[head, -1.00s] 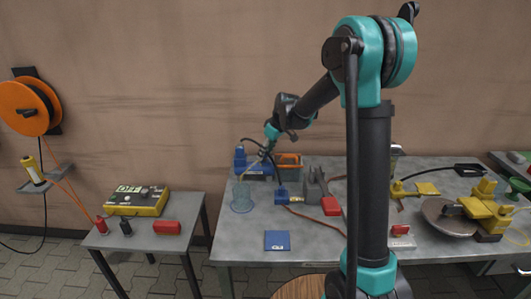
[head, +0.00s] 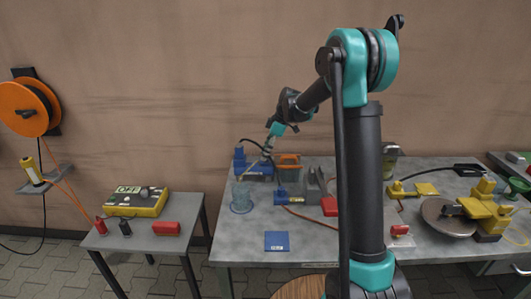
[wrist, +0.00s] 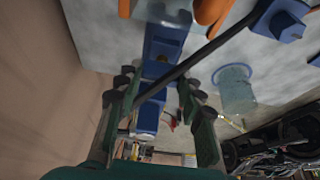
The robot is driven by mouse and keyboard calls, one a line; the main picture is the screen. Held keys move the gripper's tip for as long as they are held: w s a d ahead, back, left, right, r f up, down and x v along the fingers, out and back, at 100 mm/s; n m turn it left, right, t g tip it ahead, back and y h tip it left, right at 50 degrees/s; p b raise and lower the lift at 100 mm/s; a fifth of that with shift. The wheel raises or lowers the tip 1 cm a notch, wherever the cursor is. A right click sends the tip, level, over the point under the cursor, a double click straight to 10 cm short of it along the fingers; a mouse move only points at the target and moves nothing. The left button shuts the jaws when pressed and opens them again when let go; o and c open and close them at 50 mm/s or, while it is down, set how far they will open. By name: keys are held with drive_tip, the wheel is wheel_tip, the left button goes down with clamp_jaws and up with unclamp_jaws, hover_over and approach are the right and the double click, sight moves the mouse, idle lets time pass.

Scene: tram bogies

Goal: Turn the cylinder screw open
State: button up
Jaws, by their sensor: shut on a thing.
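My gripper (head: 267,152) is over the blue pump-like unit (head: 259,170) on the main table. In the wrist view my gripper (wrist: 155,82) has its fingers either side of this blue unit (wrist: 163,45), which has a small dark round part. A dark rod or hose (wrist: 215,48) crosses the gap. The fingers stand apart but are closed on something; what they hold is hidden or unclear. A small blue block with a fitting (head: 282,193), perhaps the cylinder, lies right of the clear blue cup (head: 241,198). I cannot make out a screw for certain.
An orange-trimmed box (head: 289,161) stands close behind the unit. A grey forked block (head: 314,185) and a red block (head: 330,206) lie to the right. A blue pad (head: 277,241) lies at the front, with bare tabletop around it. A side table holds a yellow case (head: 137,203).

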idle(0.4)
drive_tip(key=o, duration=1.2)
drive_tip(key=shift+c, duration=0.2)
drive_tip(key=v, duration=1.2)
